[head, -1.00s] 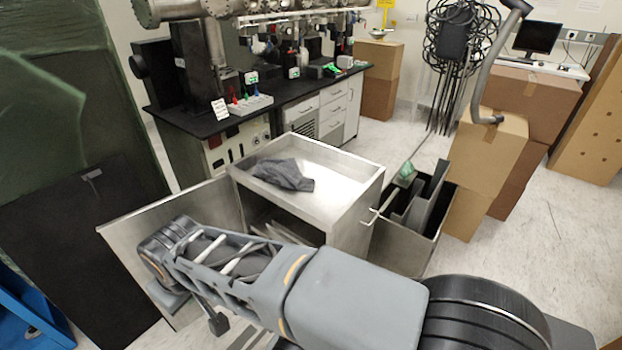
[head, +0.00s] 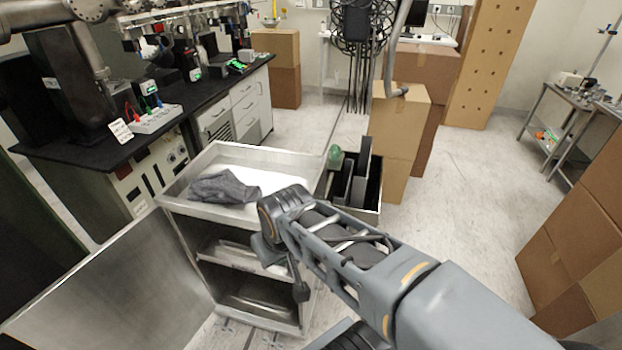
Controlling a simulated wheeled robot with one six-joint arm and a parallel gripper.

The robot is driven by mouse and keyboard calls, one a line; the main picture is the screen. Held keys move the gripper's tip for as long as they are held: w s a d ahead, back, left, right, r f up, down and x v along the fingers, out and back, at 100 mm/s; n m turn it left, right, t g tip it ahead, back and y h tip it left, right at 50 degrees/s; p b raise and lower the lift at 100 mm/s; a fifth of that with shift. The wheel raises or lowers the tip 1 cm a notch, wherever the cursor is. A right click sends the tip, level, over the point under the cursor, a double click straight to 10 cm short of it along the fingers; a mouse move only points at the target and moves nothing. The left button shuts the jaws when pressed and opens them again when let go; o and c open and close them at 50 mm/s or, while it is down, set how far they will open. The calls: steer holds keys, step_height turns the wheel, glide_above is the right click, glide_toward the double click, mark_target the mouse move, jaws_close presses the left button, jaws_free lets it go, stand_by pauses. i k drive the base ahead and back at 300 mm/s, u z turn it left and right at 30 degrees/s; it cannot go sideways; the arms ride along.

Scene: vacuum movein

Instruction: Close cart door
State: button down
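The metal cart (head: 262,152) stands in the middle of the head view, with a dark grey cloth (head: 222,187) in its top tray. Its door (head: 120,280) is a flat metal panel standing wide open, swung out to the left from the cart's left front edge. The open front shows inner shelves (head: 245,258). My gripper (head: 284,274) hangs at the end of my arm in front of the cart's open front, right of the door and apart from it. The arm hides part of the cart's right side. Whether the fingers are open is unclear.
A black-topped lab bench (head: 150,128) stands behind and left of the cart. A bin (head: 368,193) with dark panels and cardboard boxes (head: 398,130) stand to the right. More boxes (head: 580,240) line the right edge. The floor (head: 470,190) between them is clear.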

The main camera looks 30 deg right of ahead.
mark_target(141, 289)
steer(key=z, duration=0.7)
steer(key=k, duration=0.35)
steer(key=u, duration=2.65)
steer(key=i, duration=1.85)
steer(key=u, duration=0.05)
